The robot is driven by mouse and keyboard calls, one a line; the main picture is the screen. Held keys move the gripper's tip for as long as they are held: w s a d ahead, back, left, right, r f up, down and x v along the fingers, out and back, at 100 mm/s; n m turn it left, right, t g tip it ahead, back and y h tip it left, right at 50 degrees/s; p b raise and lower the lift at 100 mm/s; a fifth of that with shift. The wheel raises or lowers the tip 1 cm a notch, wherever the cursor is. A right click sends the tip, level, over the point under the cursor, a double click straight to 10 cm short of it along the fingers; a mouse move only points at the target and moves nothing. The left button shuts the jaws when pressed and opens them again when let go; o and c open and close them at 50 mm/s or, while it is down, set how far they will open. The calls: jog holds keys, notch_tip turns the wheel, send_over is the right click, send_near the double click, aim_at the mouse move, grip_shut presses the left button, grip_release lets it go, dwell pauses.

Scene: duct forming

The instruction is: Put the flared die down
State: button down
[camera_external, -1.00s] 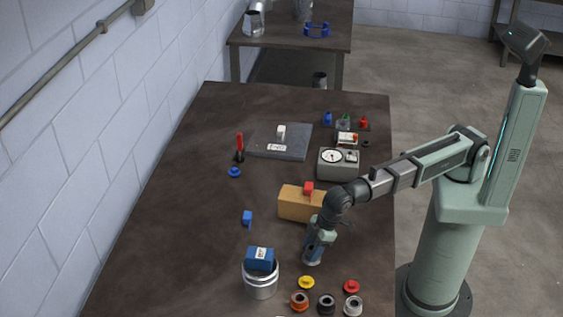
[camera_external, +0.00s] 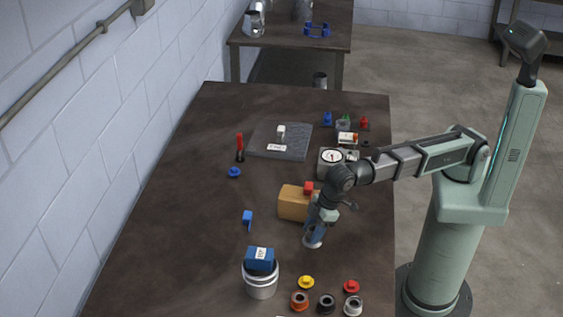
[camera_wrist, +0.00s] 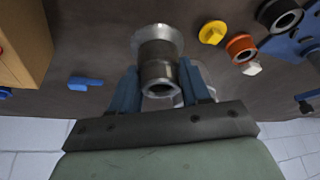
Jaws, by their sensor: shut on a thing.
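The flared die is a grey metal sleeve with a wide flared rim; in the wrist view the flared die (camera_wrist: 158,62) sits between the blue fingers of my gripper (camera_wrist: 160,92). My gripper is shut on it. In the external view my gripper (camera_external: 317,222) points down beside the wooden block, and the die's pale flared end (camera_external: 312,243) shows just below the fingers, low over the dark table (camera_external: 190,240). I cannot tell whether the die touches the table.
The wooden block (camera_external: 296,203) with a red piece on top stands close behind my gripper. A silver canister with a blue box (camera_external: 261,262) stands at front left. Yellow (camera_external: 306,282), red, orange, black and silver fittings lie at the front. Table left of the gripper is mostly clear.

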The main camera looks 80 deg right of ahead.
jog(key=shift+r, duration=0.6)
jog(key=shift+w+r, duration=0.1)
jog(key=w+d, duration=0.7)
jog(key=w, duration=0.4)
jog(key=w+d+f+n, duration=0.1)
jog(key=w+d, duration=0.7)
jog(key=w, duration=0.3)
jog(key=w+d, duration=0.7)
jog(key=w, duration=0.5)
jog(key=shift+s+f, duration=0.2)
jog(key=shift+f, duration=4.15)
jog(key=shift+f, duration=0.15)
jog(key=c, duration=0.5)
grip_release()
jog(key=v, duration=1.2)
jog(key=shift+d, duration=0.2)
